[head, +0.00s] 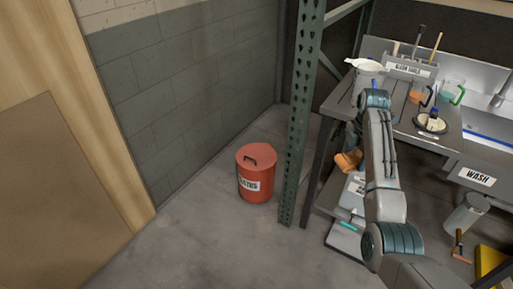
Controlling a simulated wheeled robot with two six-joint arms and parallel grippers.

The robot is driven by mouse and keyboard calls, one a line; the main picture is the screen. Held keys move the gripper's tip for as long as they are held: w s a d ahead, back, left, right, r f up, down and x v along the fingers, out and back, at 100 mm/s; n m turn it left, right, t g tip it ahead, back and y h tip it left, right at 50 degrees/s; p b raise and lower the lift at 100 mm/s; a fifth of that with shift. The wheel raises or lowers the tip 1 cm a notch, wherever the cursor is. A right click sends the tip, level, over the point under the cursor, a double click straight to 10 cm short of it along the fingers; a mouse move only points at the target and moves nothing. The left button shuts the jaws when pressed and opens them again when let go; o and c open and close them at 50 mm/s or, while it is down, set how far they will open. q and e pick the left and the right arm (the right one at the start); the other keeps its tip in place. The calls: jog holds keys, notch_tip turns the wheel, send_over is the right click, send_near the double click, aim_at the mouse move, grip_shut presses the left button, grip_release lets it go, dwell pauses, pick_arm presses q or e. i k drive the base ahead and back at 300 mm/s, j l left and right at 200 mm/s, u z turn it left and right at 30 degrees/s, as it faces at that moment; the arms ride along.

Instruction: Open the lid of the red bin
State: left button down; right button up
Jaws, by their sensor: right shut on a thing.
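The red bin (255,182) stands upright on the floor left of the rack post. Its round lid (257,157), with a dark handle (260,161) on top, is shut. A white label on its front is partly legible. My right arm reaches up from the bottom right, and its wrist bends down behind the forearm. My right gripper (351,150) is partly hidden there and shut on what looks like an orange rag (347,162), well to the right of the bin. My left gripper is not in view.
A green perforated rack post (298,130) stands between the bin and my right arm. A wooden panel (60,180) is at left. The floor (215,240) before the bin is clear.

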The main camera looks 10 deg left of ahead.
aim_at(255, 156)
jog(key=i+j+z, duration=0.15)
jog(key=z, duration=0.3)
jog(key=i+j+z, duration=0.1)
jog(key=j+z, duration=0.35)
jog(key=i+j+z, duration=0.1)
jog(key=j, duration=0.4)
jog(key=i+j+z, duration=0.1)
jog(key=j, duration=0.45)
jog(key=i+j, duration=0.1)
jog(key=j, duration=0.45)
jog(key=i+z, duration=0.05)
